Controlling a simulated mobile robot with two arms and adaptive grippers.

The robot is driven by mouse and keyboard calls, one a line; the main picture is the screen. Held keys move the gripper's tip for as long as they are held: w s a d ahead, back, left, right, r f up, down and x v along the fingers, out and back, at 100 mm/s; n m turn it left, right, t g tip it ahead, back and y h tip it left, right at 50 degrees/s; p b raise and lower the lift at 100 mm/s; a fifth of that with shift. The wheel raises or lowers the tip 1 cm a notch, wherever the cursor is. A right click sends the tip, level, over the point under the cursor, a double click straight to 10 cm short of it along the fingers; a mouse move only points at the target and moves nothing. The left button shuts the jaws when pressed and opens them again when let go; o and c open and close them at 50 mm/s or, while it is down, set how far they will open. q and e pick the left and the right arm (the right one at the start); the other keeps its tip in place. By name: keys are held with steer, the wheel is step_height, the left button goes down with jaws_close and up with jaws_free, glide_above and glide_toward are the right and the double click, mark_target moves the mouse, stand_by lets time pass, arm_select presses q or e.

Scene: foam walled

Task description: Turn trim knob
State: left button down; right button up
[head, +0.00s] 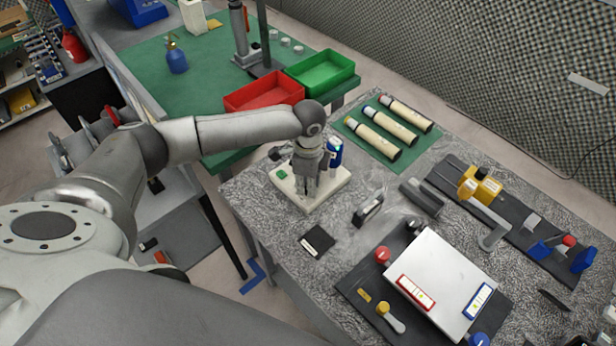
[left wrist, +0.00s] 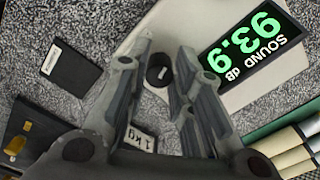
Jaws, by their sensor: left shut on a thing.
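The trim knob (left wrist: 160,72) is a small black round knob with a white mark, on a pale box (head: 326,190) on the speckled table. In the left wrist view the box (left wrist: 228,82) carries a display (left wrist: 252,45) with large green digits and the words SOUND dB, upside down. My left gripper (head: 308,192) points down over the box; in the left wrist view its fingers (left wrist: 160,82) stand on either side of the knob, shut on it. In the head view the gripper hides the knob. My right gripper is not in view.
A blue can (head: 335,152) stands just behind the box. A black card (head: 318,240) lies in front. A 1 kg block (left wrist: 141,141) lies nearby in the left wrist view. A green mat (head: 352,133) with several tubes and a white panel (head: 440,270) flank the box.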

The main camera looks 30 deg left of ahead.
arm_select(q)
steer(key=shift+w+m+p, duration=0.1)
steer(key=shift+m+p, duration=0.4)
steer(key=shift+m, duration=0.5)
steer(key=c, duration=1.3)
jaws_free()
steer(key=shift+o, duration=0.2)
step_height(320, 180, up, 12)
